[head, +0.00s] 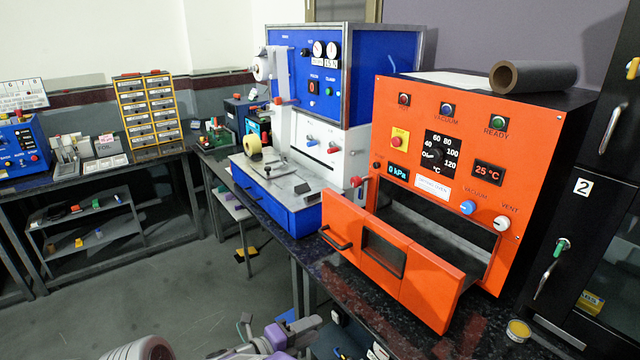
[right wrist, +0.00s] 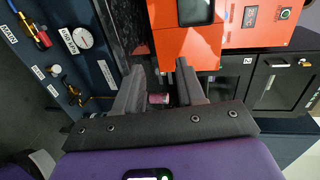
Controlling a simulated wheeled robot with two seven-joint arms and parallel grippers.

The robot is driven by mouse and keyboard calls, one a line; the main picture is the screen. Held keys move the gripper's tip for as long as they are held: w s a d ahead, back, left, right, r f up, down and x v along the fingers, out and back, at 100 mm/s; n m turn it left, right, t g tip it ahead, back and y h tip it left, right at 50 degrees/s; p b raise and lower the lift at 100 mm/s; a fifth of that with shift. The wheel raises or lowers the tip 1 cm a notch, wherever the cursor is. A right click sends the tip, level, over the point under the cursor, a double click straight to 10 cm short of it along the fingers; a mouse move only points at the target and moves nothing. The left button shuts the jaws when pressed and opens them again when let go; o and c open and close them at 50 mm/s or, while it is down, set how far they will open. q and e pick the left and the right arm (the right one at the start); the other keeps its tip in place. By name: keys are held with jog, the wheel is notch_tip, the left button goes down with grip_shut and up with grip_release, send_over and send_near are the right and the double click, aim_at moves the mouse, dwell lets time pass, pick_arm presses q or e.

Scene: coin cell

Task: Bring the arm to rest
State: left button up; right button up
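My right gripper (head: 272,332) shows at the bottom edge of the head view, low in front of the bench and left of the orange vacuum oven (head: 400,110). In the right wrist view its two dark fingers (right wrist: 158,88) stand apart with a gap between them. A small pink-red cylinder (right wrist: 158,98) shows in that gap, with space on both sides; its distance is hard to tell. The oven's orange front door (head: 425,285) is open, hanging out in front of the dark chamber. My left gripper is not in view.
A blue machine (head: 355,75) with a tape roll stands left of the oven on the dark bench. A brown roll (head: 535,77) lies on the oven. A small yellow-topped tin (head: 518,331) sits near the bench's right end. Black cabinets (head: 590,220) stand at right.

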jog(key=w+d+f+n+t+y, duration=0.2)
jog(key=w+d+f+n+y, duration=0.1)
jog(key=w+d+f+n, duration=0.35)
jog(key=s+d+f+n+g+y+p, duration=0.1)
jog(key=d+f+n+y, duration=0.25)
jog(key=f, duration=0.35)
jog(key=s+d+f+n+g+y+p, duration=0.1)
jog(key=d+f+n+y, duration=0.15)
jog(key=f+n, duration=0.35)
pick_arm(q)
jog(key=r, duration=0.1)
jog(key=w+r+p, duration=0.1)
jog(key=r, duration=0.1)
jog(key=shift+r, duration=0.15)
pick_arm(e)
jog(key=s+f+n+g+y, duration=0.2)
jog(key=s+f+n+g, duration=0.1)
jog(key=s, duration=0.6)
jog(key=s+f+n+g+y, duration=0.3)
jog(key=s, duration=0.6)
jog(key=s+f+n+g+y, duration=0.2)
jog(key=s+f+n+g, duration=0.1)
jog(key=s, duration=0.6)
jog(key=shift+n+y, duration=0.3)
